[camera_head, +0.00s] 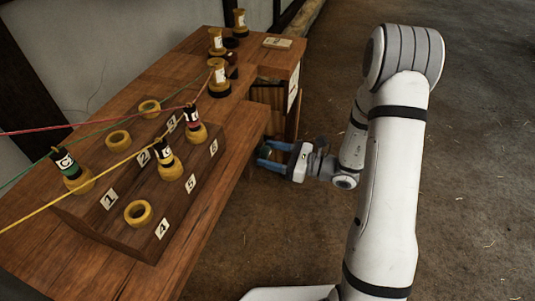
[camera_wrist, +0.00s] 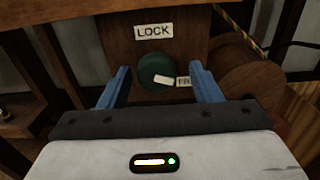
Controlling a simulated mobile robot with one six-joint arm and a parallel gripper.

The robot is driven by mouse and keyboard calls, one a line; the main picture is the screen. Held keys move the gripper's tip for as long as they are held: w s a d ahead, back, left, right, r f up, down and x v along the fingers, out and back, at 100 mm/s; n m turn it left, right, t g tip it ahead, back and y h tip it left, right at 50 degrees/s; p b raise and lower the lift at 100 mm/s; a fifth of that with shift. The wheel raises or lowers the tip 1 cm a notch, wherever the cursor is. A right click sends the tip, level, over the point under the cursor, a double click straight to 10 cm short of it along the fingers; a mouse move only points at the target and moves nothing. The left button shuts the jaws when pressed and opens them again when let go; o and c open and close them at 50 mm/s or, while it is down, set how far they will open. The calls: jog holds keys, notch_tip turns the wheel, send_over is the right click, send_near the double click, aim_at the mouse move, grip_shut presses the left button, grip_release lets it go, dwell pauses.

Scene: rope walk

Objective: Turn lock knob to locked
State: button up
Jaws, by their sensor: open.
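The lock knob (camera_wrist: 155,76) is a dark green round knob with a white pointer bar, on a wooden panel below a white LOCK label (camera_wrist: 154,31). The pointer bar lies nearly level, toward a second label (camera_wrist: 184,82) at the right that is partly hidden by a finger. My gripper (camera_wrist: 160,78) is open, its two blue fingers on either side of the knob in the picture. I cannot tell whether they touch it. In the head view my gripper (camera_head: 268,155) is at the table's right side, and the knob is hidden there.
A wooden table (camera_head: 130,90) carries a raised block (camera_head: 130,225) with numbered rings and several labelled bobbins. Red, green and yellow cords run left from bobbins. A wooden cylinder (camera_wrist: 252,85) stands close right of the knob. The floor (camera_head: 480,170) at the right is open.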

jog(key=c, duration=0.9)
jog(key=shift+a, duration=0.3)
jog(key=shift+c, duration=0.3)
jog(key=shift+w+d, duration=0.1)
jog(key=shift+d, duration=0.1)
jog(key=shift+d+n+b, duration=0.1)
jog(key=shift+n+b, duration=0.2)
jog(key=shift+b, duration=0.05)
